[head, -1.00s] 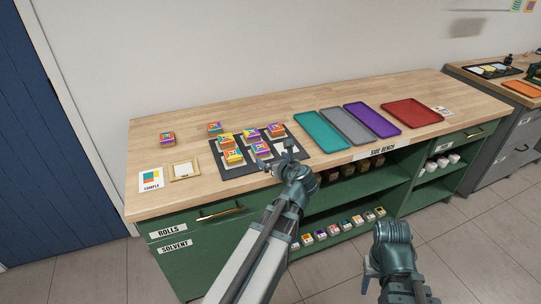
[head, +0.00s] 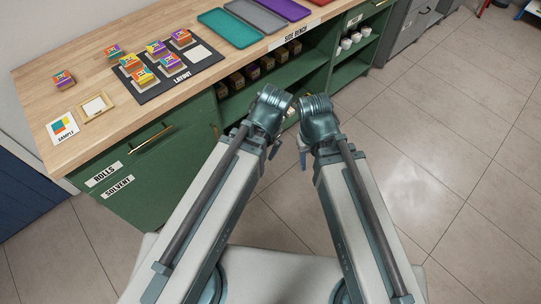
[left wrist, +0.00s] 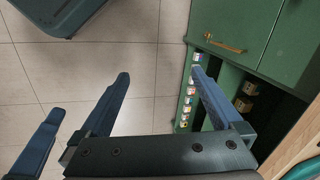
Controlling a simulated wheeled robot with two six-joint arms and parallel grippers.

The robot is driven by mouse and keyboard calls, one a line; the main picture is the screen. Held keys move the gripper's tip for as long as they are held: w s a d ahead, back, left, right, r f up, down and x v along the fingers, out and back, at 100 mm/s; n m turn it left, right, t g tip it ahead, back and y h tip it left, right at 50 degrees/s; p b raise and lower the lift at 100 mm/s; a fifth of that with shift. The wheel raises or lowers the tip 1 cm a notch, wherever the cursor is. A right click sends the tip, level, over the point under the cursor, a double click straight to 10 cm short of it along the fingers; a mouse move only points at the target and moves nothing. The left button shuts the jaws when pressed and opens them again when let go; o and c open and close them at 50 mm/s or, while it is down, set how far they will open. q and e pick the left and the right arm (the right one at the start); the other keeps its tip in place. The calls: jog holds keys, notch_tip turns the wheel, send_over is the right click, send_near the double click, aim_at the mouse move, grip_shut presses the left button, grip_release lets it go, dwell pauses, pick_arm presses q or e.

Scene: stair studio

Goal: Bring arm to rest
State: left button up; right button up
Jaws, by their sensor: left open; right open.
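My left gripper (head: 274,146) is in front of the green bench, off its top, beside my other arm's end. It also shows in the left wrist view (left wrist: 160,72), open with nothing between its two blue fingers, above the floor and bench front. My right gripper (head: 302,148) hangs close to the right of the left one. It is open, its jaws are small and partly hidden by its wrist, and no object shows in it. Both forearms point forward from my base, side by side.
The wooden bench top (head: 50,105) holds a black layout mat (head: 160,88) with several colourful blocks, a teal tray (head: 229,28) and other trays. Open green shelves (head: 290,75) hold small boxes and cups. Tiled floor (head: 440,160) is clear at the right.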

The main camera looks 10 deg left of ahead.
pick_arm(q)
jog(key=s+d+n, duration=0.1)
jog(key=s, duration=0.1)
jog(key=s+d+n+g+h, duration=0.1)
jog(key=d, duration=0.1)
jog(key=shift+s+d+f, duration=0.2)
jog(key=shift+s+d, duration=0.1)
jog(key=shift+s, duration=0.1)
jog(key=shift+r, duration=0.1)
notch_tip(320, 180, up, 10)
jog(key=p, duration=0.9)
jog(key=shift+f+p, duration=0.2)
jog(key=shift+p, duration=0.2)
